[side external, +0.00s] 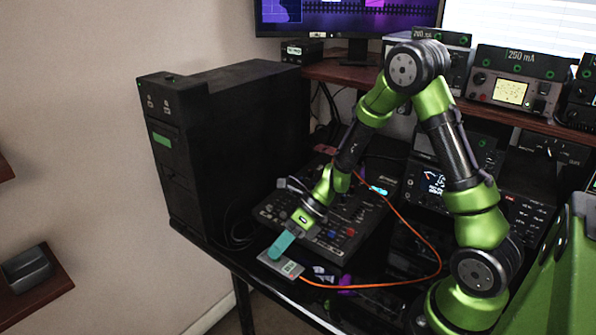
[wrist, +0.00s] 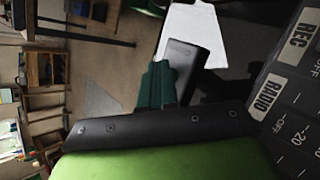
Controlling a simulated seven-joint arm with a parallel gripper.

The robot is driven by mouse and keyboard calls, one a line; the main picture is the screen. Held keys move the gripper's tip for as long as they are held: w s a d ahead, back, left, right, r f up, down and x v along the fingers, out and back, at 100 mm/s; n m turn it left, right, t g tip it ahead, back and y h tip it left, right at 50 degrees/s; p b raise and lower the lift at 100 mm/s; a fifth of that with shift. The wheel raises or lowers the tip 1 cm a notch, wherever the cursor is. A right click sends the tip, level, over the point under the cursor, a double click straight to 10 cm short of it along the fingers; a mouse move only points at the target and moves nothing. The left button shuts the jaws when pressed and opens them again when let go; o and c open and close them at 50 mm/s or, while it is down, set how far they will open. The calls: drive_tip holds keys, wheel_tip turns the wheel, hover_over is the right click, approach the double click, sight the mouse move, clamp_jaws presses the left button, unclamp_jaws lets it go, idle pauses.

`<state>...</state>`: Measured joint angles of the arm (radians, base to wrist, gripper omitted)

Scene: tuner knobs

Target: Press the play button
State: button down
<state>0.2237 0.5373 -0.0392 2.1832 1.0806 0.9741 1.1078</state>
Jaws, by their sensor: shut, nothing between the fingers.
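My gripper (side external: 279,247), with teal fingers, is shut and empty. In the side view its tips point down over a small grey box (side external: 289,269) at the front of the desk; I cannot tell whether they touch it. A black control panel (side external: 335,236) with several knobs and buttons lies just behind and to the right. In the wrist view, the teal fingers (wrist: 157,86) are beside a dark block and a pale surface (wrist: 194,30). The panel's edge (wrist: 285,90) with "REC" and "RADIO" labels is at the right. I cannot make out a play button in either view.
A tall black computer case (side external: 235,145) stands left of the panel. An orange cable (side external: 436,250) loops around the right of the panel to the grey box. Radio equipment (side external: 470,195) stands at the right. A shelf (side external: 340,74) with meters and monitors is behind.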

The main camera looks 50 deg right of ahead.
drive_tip(key=shift+r, duration=0.75)
drive_tip(key=shift+r, duration=2.5)
